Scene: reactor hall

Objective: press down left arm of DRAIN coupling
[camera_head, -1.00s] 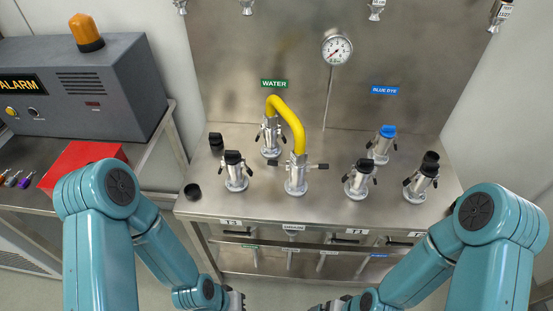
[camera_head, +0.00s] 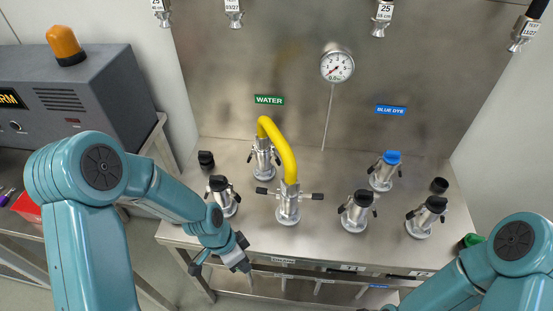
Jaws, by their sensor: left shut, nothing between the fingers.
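The coupling taken as DRAIN (camera_head: 288,208) stands mid-table above a front label too small to read surely. The yellow hose (camera_head: 281,152) ends in its top and arches back to the coupling by the WATER sign (camera_head: 262,158). Its left arm (camera_head: 265,191) and right arm (camera_head: 317,196) both stick out sideways, roughly level. My left gripper (camera_head: 243,265) is shut and empty. It is at the table's front edge, lower left of the DRAIN coupling and apart from it. My right arm enters at lower right; its gripper is out of view.
Black-capped couplings stand left (camera_head: 222,196) and right (camera_head: 357,211) of DRAIN, and another farther right (camera_head: 426,217). A blue-capped coupling (camera_head: 384,170) is behind. Black caps sit at back left (camera_head: 206,160) and right (camera_head: 439,185). A gauge (camera_head: 337,66) is on the back panel.

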